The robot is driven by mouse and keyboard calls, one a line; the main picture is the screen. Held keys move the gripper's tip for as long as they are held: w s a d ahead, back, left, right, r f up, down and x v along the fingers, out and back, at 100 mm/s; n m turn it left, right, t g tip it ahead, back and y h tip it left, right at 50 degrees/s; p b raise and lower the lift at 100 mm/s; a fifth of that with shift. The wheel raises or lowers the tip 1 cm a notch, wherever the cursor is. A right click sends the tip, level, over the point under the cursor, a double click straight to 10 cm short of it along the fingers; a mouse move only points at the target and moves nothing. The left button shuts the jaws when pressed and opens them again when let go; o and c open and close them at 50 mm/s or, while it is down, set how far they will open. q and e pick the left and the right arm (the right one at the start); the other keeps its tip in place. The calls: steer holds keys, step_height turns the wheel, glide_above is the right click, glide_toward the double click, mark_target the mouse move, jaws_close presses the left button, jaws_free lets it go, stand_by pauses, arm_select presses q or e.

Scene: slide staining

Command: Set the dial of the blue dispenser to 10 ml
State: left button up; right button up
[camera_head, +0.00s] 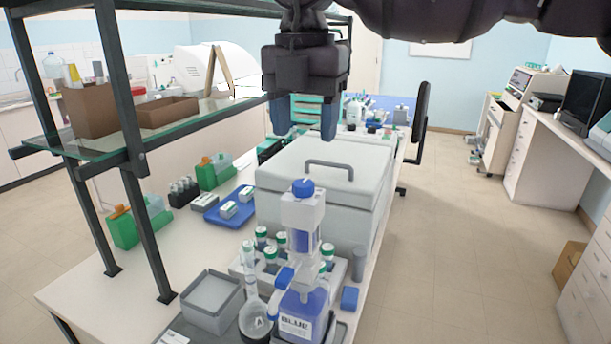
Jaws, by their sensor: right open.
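The blue dispenser (302,215) stands upright near the front edge of the bench. It has a clear-white upper body, a blue top knob (303,187) and a bottle of blue liquid labelled "BLUE" (303,314). The dial's scale and setting are too small to read. My right gripper (304,120) hangs down from the top of the picture, with its two blue-grey fingers spread and nothing between them. In the picture it is above the dispenser's knob and apart from it. My left gripper is not in view.
A white lidded box (335,200) with a grey handle stands behind the dispenser. A rack of green-capped bottles (270,253) is beside it, with a grey tray (211,297) to the left. A glass shelf (100,140) on dark posts overhangs the bench's left side.

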mark_target(303, 183)
step_height(303, 183, down, 7)
steer(key=shift+r, duration=0.15)
steer(key=shift+s+a+f, duration=0.1)
steer(key=shift+f, duration=0.6)
steer(key=c, duration=0.9)
